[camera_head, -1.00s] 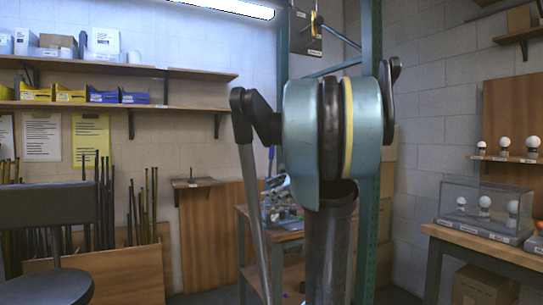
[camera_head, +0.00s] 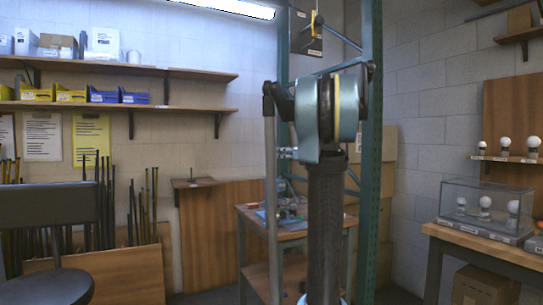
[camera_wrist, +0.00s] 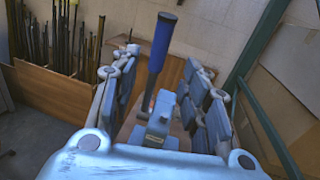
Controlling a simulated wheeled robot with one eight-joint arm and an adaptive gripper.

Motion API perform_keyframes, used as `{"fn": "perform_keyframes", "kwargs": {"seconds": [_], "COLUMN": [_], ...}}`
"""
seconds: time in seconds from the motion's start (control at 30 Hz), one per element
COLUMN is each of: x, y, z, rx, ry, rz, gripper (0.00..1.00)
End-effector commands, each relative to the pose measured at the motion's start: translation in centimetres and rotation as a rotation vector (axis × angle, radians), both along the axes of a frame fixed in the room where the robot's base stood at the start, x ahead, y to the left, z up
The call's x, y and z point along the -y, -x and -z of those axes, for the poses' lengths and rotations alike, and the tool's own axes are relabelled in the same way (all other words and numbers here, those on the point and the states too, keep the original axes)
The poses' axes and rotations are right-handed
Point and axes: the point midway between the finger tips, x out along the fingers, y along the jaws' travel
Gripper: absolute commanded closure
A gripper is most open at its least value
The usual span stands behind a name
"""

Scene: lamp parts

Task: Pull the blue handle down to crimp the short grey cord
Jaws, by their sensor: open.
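The blue handle (camera_wrist: 161,48) stands upright and slightly tilted in the wrist view, with a dark end at its top. It rises from a pale blue-grey crimping tool (camera_wrist: 156,122) between my fingers. My gripper (camera_wrist: 160,64) is open, with one jointed finger on each side of the handle; I see no grip on it. The short grey cord cannot be made out. In the head view my arm hides the gripper and most of the tool.
The small workbench (camera_head: 252,219) stands behind my arm, with small items on top. A green post (camera_head: 370,200) rises close to its right. Upright rods (camera_head: 140,205) stand in a wooden bin at left. A glass case (camera_head: 485,208) sits on the right table.

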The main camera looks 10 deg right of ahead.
Motion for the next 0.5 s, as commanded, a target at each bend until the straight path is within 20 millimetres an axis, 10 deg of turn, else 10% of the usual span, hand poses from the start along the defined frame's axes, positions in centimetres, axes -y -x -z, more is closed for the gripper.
{"fn": "perform_keyframes", "kwargs": {"seconds": [0.5], "x": [-4.3], "y": [-7.7], "z": [0.0], "rx": [0.000], "ry": [0.001], "rz": [-0.002], "gripper": [0.58]}}
